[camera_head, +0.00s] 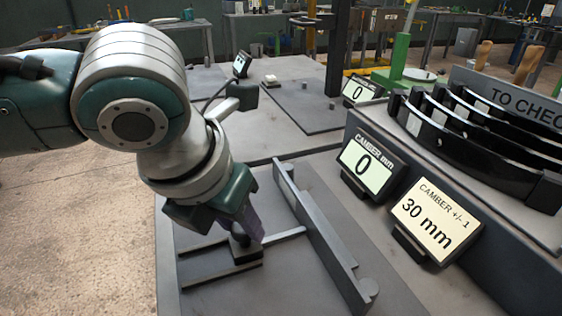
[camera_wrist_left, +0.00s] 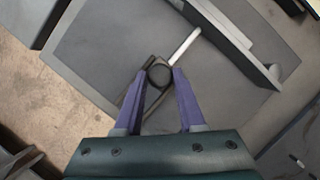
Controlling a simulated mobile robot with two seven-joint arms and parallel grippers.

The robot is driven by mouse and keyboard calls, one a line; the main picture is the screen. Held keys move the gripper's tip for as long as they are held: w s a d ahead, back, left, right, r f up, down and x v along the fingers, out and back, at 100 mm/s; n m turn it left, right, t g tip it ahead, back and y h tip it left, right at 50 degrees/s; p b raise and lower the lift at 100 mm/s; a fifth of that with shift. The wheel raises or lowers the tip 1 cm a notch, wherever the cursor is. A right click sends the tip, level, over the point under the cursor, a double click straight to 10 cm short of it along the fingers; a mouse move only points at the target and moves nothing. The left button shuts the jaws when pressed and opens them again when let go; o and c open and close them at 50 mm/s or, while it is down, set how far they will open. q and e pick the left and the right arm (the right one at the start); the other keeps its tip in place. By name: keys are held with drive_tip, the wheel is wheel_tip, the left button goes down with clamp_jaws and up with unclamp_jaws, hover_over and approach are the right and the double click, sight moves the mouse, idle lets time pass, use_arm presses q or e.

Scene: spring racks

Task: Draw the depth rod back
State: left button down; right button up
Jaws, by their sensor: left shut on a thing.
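My left gripper (camera_head: 243,228) points down and is shut on the dark round knob (camera_wrist_left: 158,72) of the depth rod. In the left wrist view its two purple fingers are on either side of this knob. The light grey depth rod (camera_head: 284,236) runs from the knob block toward the long upright bar (camera_head: 318,240); it also shows in the left wrist view (camera_wrist_left: 185,45). In that view the rod's tip is a little short of the bar. The knob block sits between two dark guide rails (camera_head: 220,274). My right gripper is not in view.
A display (camera_head: 370,165) reads "CAMBER mm 0". A yellowish display (camera_head: 436,222) reads "CAMBER +/- 1 30 mm". Several black curved leaf springs (camera_head: 480,125) stand in a "TO CHECK" rack at the right.

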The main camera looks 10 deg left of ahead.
use_arm(q)
drive_tip(key=shift+r, duration=0.1)
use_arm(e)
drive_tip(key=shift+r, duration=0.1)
use_arm(q)
drive_tip(key=s+a+p, duration=0.1)
drive_tip(key=a, duration=0.1)
drive_tip(key=s+a+p, duration=0.1)
drive_tip(key=p, duration=0.1)
drive_tip(key=s+a+p, duration=0.1)
drive_tip(key=a+p, duration=0.1)
drive_tip(key=shift+s+a+r, duration=0.1)
drive_tip(key=shift+s+a, duration=0.25)
drive_tip(key=shift+s, duration=0.05)
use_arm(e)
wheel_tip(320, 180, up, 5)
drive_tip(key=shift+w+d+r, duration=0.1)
use_arm(q)
drive_tip(key=c, duration=0.5)
unclamp_jaws()
drive_tip(key=shift+a, duration=0.15)
drive_tip(key=shift+c, duration=0.2)
